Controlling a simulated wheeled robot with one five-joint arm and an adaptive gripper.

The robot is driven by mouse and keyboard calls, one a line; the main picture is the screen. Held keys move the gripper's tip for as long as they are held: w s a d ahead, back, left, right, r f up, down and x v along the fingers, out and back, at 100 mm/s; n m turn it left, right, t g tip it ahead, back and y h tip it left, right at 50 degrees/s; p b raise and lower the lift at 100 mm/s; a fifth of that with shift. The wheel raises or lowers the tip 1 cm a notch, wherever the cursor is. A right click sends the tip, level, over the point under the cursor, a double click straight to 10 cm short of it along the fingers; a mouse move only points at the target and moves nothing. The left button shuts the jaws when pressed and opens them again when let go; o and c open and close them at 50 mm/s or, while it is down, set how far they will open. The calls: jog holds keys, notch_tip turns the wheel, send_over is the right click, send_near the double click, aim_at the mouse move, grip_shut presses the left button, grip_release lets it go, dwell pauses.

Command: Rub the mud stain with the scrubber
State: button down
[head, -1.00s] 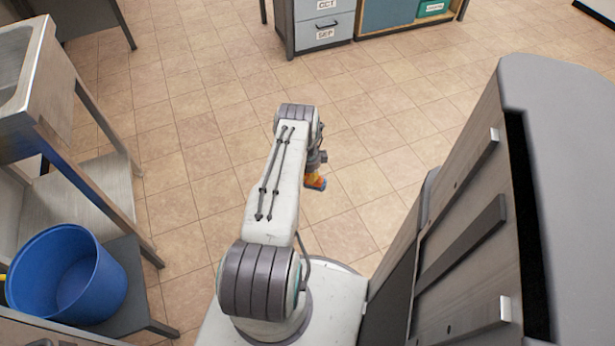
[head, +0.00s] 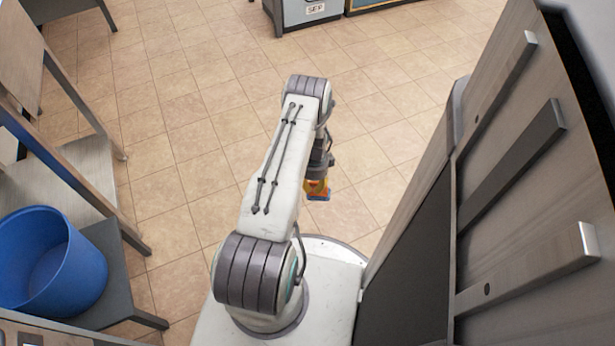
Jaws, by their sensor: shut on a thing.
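My gripper (head: 318,178) hangs at the end of my arm, right of the forearm in the head view, and is partly hidden by it. It is shut on the scrubber (head: 318,190), a small orange-yellow thing with a blue edge at its lower end. The scrubber is held out over the tiled floor, and I cannot tell its height. No mud stain shows in this view.
A blue bucket (head: 48,262) stands on a dark low shelf at the lower left, near a metal and wood stand (head: 70,180). A wooden cabinet with bar handles (head: 510,165) rises close on the right. A grey drawer unit (head: 308,12) is at the top. The tiled floor (head: 200,140) ahead is clear.

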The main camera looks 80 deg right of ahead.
jog(key=s+a+f+n+y+b, duration=0.1)
jog(key=s+a+f+b, duration=0.3)
jog(key=a+f+b, duration=0.5)
jog(key=shift+a+f+n+y+b, duration=0.4)
jog(key=shift+f+n+b, duration=0.3)
jog(key=shift+f+b, duration=0.8)
jog(key=shift+r, duration=0.2)
